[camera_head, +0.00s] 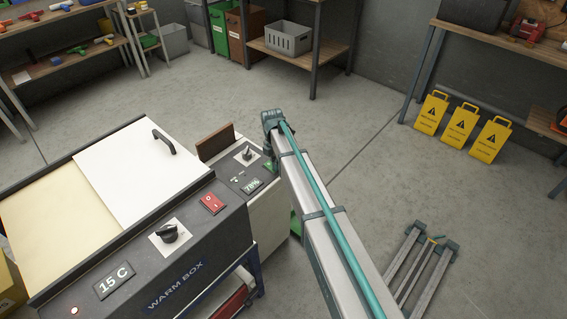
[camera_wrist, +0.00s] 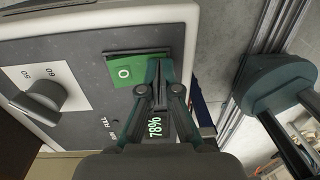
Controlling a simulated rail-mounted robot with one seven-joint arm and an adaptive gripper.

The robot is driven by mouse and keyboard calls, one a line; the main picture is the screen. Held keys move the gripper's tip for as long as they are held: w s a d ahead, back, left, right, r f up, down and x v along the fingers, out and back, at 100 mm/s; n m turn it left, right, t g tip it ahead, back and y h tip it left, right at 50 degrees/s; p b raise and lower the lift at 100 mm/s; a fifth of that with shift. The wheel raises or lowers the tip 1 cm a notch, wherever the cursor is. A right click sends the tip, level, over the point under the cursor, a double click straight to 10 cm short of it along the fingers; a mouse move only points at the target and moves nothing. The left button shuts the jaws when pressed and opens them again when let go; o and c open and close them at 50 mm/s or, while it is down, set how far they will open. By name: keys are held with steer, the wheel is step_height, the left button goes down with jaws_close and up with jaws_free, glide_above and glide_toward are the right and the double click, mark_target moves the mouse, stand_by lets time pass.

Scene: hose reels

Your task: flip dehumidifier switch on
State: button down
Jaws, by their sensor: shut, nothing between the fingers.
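The dehumidifier's dark control panel (camera_wrist: 85,75) fills the left of the wrist view. Its green rocker switch (camera_wrist: 124,72) shows a white O on the visible side; my fingers cover the other side. My gripper (camera_wrist: 158,68) is shut and empty, with its fingertips over the covered side of the switch. I cannot tell whether they touch it. A 78% display (camera_wrist: 155,127) lies partly behind the fingers, and a grey dial (camera_wrist: 40,95) sits to the left.
The warm box (camera_head: 190,245), with a red switch (camera_head: 212,203), a dial and a 15 C display, adjoins on the left. Yellow warning signs (camera_head: 460,127) stand at the right. Shelves line the back, and open floor (camera_head: 360,160) lies between.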

steer(key=shift+a, duration=0.25)
steer(key=shift+w+a+r+p, duration=0.35)
steer(key=shift+w+a+p, duration=0.05)
steer(key=shift+w+a, duration=0.1)
steer(key=shift+d+r+p, duration=0.1)
steer(key=shift+r+p, duration=0.35)
steer(key=shift+r, duration=0.1)
step_height(320, 180, up, 13)
steer(key=s+d, duration=0.1)
steer(key=shift+p, duration=0.45)
steer(key=shift+s+f, duration=0.1)
